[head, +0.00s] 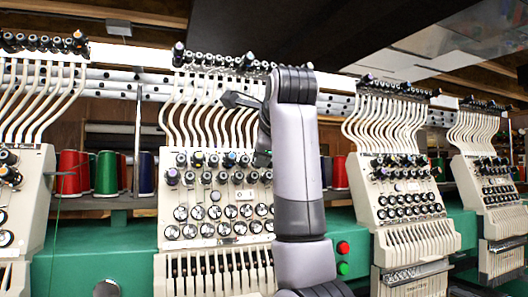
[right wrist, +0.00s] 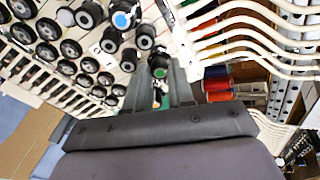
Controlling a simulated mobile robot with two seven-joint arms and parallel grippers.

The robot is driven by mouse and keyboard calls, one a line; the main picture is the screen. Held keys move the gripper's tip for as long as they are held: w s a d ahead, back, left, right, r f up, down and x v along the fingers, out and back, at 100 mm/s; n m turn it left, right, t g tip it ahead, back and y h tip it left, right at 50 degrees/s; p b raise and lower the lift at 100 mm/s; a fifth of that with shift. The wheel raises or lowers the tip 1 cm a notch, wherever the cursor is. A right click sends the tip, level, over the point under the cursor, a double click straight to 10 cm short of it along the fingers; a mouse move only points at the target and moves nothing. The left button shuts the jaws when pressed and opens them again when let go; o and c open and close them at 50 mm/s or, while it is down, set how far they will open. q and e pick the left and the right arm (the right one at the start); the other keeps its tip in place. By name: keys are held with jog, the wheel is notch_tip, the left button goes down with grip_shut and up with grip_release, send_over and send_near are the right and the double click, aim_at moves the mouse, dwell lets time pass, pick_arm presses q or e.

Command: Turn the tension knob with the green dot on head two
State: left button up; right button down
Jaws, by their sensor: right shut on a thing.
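In the head view my right arm reaches up in front of the second machine head from the left (head: 205,258). Its right edge and the gripped knob are hidden there by my arm. My right gripper (head: 262,158) shows only in part beside the arm. My left gripper is not in view.
A black knob with a blue dot (right wrist: 121,20) and several plain knobs sit close to the gripper. White curved thread levers (right wrist: 265,40) stand near on the other side. More machine heads (head: 395,200) line the green beam (head: 100,245). Red (head: 70,172) and green (head: 106,173) spools stand behind.

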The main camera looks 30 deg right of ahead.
jog(key=shift+f, duration=0.1)
jog(key=c, duration=1)
grip_release()
jog(key=shift+o, duration=0.2)
jog(key=shift+s, duration=0.1)
jog(key=b+v, duration=0.1)
jog(key=v, duration=0.6)
jog(key=shift+b, duration=0.4)
